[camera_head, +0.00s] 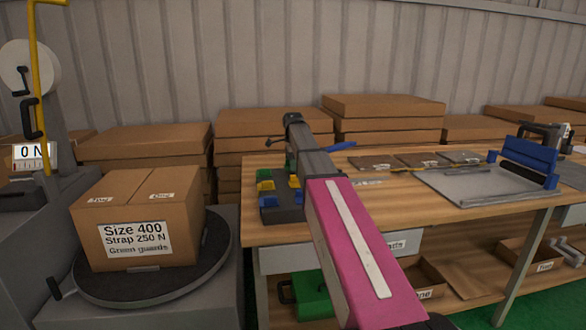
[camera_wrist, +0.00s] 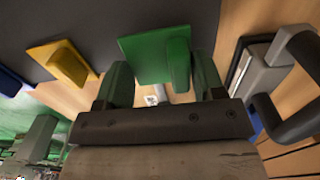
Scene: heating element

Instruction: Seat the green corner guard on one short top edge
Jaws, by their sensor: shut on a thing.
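The green corner guard (camera_wrist: 150,58) is between the fingers of my gripper (camera_wrist: 162,76) in the wrist view, its raised fin nearer the right finger. My gripper is shut on it. It shows above a dark surface and wood; whether it still touches the surface I cannot tell. In the head view my arm reaches over the bench, and the fingers are hidden. A green piece (camera_head: 291,160) shows at the dark guard tray (camera_head: 283,213). The cardboard box (camera_head: 140,222), labelled Size 400, Strap 250 N, Green guards, sits on the round turntable (camera_head: 152,287). No guard shows on its visible top edges.
Yellow (camera_head: 265,180) and blue (camera_head: 296,190) guards stand at the tray; a yellow guard (camera_wrist: 64,62) is left of the fingers. A grey-handled tool (camera_wrist: 270,68) is close on the right. A blue-topped device (camera_head: 526,160) stands on the bench.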

